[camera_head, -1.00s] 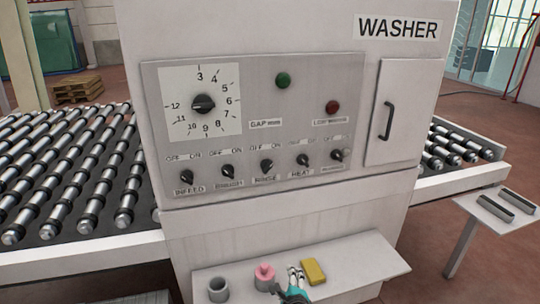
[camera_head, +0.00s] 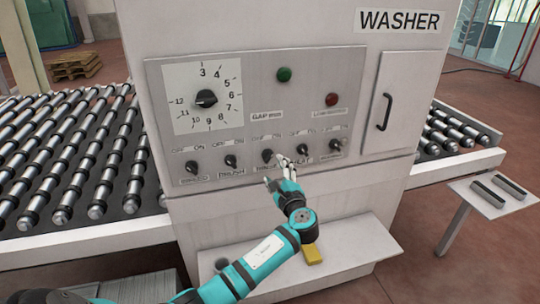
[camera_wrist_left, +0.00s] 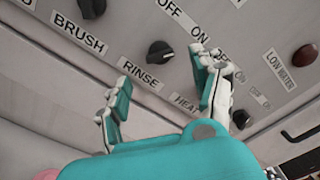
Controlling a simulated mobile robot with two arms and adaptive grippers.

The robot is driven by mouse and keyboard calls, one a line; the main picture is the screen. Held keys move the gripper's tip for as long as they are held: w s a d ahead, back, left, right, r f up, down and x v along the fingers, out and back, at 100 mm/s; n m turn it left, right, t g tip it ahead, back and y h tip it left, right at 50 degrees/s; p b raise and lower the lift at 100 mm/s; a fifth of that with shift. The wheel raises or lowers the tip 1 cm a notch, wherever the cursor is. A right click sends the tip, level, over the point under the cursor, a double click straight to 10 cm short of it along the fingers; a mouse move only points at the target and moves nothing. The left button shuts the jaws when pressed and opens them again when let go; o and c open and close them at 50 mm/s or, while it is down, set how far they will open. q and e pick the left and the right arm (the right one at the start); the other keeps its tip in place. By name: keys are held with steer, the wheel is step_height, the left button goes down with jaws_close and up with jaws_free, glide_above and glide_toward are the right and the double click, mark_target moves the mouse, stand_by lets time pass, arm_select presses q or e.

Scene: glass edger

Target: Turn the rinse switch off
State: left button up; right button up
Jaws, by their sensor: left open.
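The rinse switch is a black rotary knob (camera_head: 267,156) in the middle of the row on the washer's grey panel, with OFF and ON printed above it. In the left wrist view the knob (camera_wrist_left: 160,53) has its ridge tilted up to the right; I cannot tell for sure which label it points to. My left gripper (camera_head: 275,172) is just below and in front of it. In the wrist view the open, empty gripper (camera_wrist_left: 163,67) has its fingers on either side of the knob's lower edge, seemingly apart from it. My right gripper is not in view.
The brush knob (camera_head: 231,161) and heat knob (camera_head: 302,150) sit close on either side. Below, a shelf (camera_head: 345,252) holds a yellow block (camera_head: 312,255), partly behind my arm. Roller conveyors (camera_head: 75,165) flank the washer. A small side table (camera_head: 497,205) stands at right.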

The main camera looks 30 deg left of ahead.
mark_target(270, 159)
arm_select(q)
steer(key=p+x, duration=0.1)
steer(key=x, duration=0.5)
steer(key=shift+w, duration=0.1)
steer(key=shift+w+a, duration=0.35)
steer(key=shift+a, duration=0.15)
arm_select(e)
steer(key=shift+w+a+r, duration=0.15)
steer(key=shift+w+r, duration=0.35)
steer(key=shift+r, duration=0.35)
